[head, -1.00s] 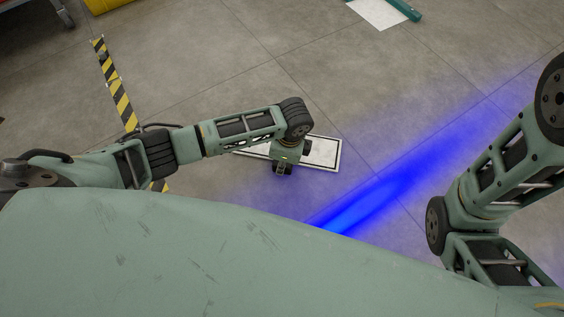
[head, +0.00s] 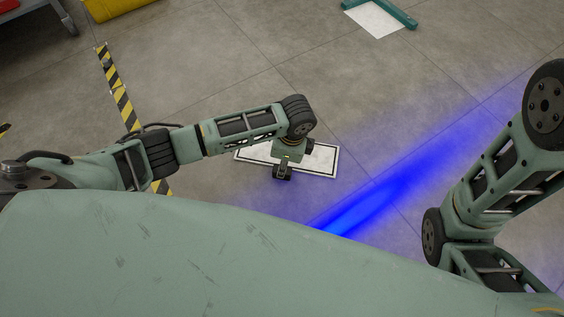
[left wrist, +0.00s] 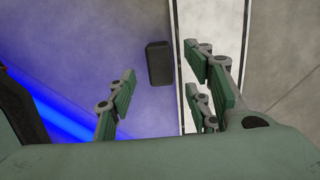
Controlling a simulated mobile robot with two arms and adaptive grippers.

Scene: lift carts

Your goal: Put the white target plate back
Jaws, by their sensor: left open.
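A flat white plate with a black border line (head: 325,158) lies on the floor below my left arm; I take it for the target plate. My left gripper (head: 283,172) hangs over its near edge, and my wrist hides the plate's middle. In the left wrist view the plate (left wrist: 188,100) runs as a white strip beside and partly behind the right-hand fingers. My left gripper (left wrist: 165,92) is open there, its fingers wide apart. A dark block (left wrist: 158,62) shows between the fingers, beside the strip; I cannot tell what it belongs to. My right gripper is out of view.
A blue light streak (head: 370,205) crosses the floor right of the plate. Yellow-black tape (head: 118,95) marks the floor at left. A yellow bin (head: 110,8) and a white sheet with a teal frame (head: 372,18) are at the back. The floor between is clear.

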